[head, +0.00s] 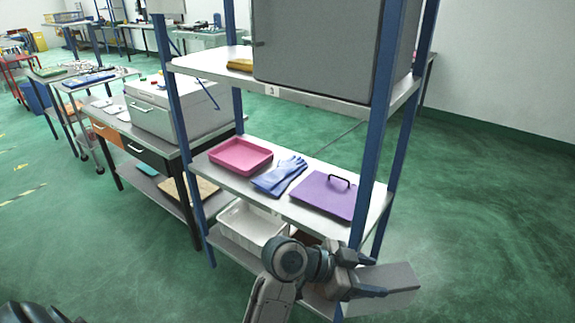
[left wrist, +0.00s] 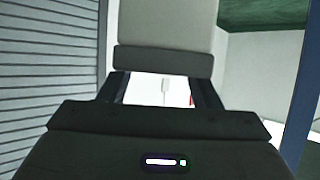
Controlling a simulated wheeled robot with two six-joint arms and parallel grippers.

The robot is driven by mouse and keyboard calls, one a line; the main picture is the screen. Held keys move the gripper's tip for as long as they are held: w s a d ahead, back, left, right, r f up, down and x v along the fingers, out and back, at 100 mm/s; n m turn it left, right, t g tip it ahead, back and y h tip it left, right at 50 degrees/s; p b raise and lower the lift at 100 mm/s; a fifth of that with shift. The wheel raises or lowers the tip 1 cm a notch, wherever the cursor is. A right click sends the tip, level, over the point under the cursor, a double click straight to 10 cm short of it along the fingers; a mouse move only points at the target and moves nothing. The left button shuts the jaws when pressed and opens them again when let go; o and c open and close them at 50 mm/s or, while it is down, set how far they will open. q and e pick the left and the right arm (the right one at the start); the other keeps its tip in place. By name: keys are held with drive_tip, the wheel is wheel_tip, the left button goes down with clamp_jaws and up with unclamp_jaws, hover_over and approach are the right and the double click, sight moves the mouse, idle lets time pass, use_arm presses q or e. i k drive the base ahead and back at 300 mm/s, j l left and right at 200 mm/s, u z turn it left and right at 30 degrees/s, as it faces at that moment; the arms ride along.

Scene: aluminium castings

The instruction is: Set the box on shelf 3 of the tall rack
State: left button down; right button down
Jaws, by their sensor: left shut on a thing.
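A plain grey box (head: 398,285) is in my left gripper (head: 368,274) at the lower right of the head view, beside the front right post of the tall rack and below its middle shelf. In the left wrist view the grey box (left wrist: 168,24) stands out beyond the gripper, which is shut on it. The tall rack has blue posts (head: 376,130) and grey shelves. Shelf 3 (head: 325,103), labelled 3 on its front edge, is the upper shelf in view, well above the box. My right gripper is not in view.
Shelf 3 holds a large grey cabinet (head: 320,50) and a yellow item (head: 240,65); bare shelf shows left. The shelf below holds a pink tray (head: 240,157), blue gloves (head: 279,176) and a purple lid (head: 322,196). A white bin (head: 250,222) sits lower. Right floor is clear.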

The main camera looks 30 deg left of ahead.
sight(210, 60)
drive_tip(key=i+j+z, duration=0.2)
drive_tip(key=j, duration=0.8)
drive_tip(key=j+z, duration=0.15)
drive_tip(key=j, duration=0.85)
drive_tip(key=j+z, duration=0.2)
drive_tip(key=j, duration=0.45)
drive_tip(key=j+z, duration=0.15)
drive_tip(key=j, duration=0.45)
drive_tip(key=k+j+z, duration=0.2)
drive_tip(key=j, duration=0.45)
drive_tip(key=j+z, duration=0.15)
drive_tip(key=j, duration=0.5)
drive_tip(key=k+j+z, duration=0.2)
drive_tip(key=j, duration=0.4)
drive_tip(key=k+j+z, duration=0.2)
drive_tip(key=j, duration=0.35)
drive_tip(key=k+j+z, duration=0.15)
drive_tip(key=j, duration=0.45)
drive_tip(key=k+j+z, duration=0.2)
drive_tip(key=j, duration=0.3)
